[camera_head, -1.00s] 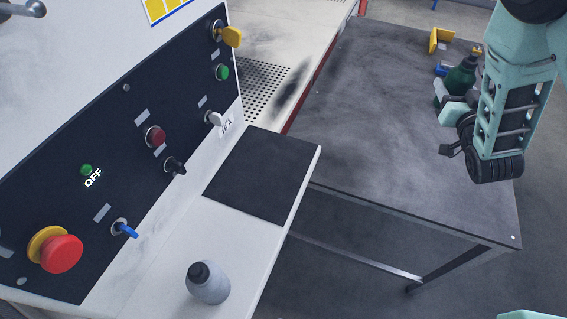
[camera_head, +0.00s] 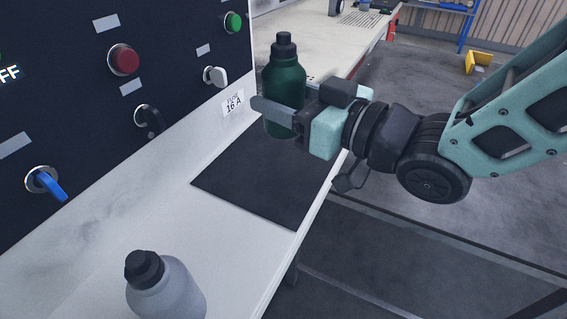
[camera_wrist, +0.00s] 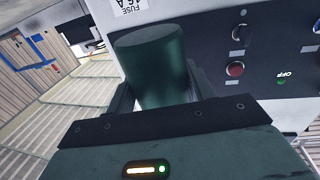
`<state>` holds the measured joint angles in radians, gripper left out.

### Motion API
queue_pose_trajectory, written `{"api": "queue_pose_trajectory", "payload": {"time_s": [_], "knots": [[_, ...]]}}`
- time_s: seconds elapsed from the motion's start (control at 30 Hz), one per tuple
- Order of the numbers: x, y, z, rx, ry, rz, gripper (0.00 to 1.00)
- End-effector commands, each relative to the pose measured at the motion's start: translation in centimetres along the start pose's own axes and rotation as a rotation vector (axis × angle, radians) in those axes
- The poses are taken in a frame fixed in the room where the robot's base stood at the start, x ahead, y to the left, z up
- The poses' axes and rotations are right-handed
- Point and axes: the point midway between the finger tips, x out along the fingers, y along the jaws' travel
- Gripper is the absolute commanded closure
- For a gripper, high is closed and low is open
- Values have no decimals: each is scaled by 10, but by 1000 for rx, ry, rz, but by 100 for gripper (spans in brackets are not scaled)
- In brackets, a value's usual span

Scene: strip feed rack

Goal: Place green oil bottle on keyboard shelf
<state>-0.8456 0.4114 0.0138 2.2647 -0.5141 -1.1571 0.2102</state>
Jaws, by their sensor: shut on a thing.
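The green oil bottle (camera_head: 285,84) with a dark cap is upright in my gripper (camera_head: 283,112) in the head view. My gripper is shut around its lower body. In the wrist view the green bottle (camera_wrist: 153,68) sits between the two fingers (camera_wrist: 158,100). The white keyboard shelf (camera_head: 215,236) runs along the front of the control panel. A black mat (camera_head: 262,185) lies on it. The bottle shows above the mat's far end; whether its base touches is hidden by the gripper.
A grey bottle (camera_head: 165,289) with a black cap stands at the near end of the shelf. The panel carries a red button (camera_head: 123,60), a green button (camera_head: 233,22) and a blue switch (camera_head: 45,183).

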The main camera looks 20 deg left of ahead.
Motion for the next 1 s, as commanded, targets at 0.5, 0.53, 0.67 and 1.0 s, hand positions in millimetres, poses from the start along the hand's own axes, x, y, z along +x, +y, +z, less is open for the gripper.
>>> {"api": "queue_pose_trajectory", "payload": {"time_s": [0.5, 0.53, 0.67, 1.0], "knots": [[1, -6, 62, 2, 2, -13, 86], [1, -6, 65, 2, 1, -12, 86], [1, -5, 82, 2, -2, -12, 86], [1, -6, 97, 1, 3, -12, 86]]}}
